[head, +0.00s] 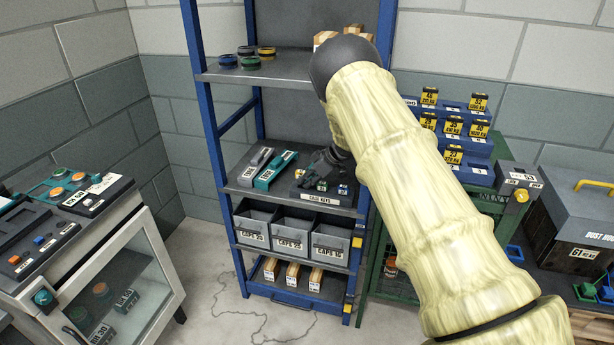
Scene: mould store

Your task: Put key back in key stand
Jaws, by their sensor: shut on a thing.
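The key stand (318,199) is a dark block labelled "CAGE KEYS". It sits at the right of the middle shelf of the blue rack. Small coloured pieces, green and blue among them, show on its top, too small to tell apart. My gripper (329,164) is dark and partly hidden behind my pale arm. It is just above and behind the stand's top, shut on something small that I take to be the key. The key itself cannot be made out, and I cannot tell whether it touches the stand.
A grey holder (256,166) and a teal holder (276,170) lie left of the stand on the same shelf (237,182). Grey bins (291,238) are below; coloured round pots (249,62) stand on the shelf above. Blue rack posts (203,100) flank the space. A stepped tag rack (468,158) is at right.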

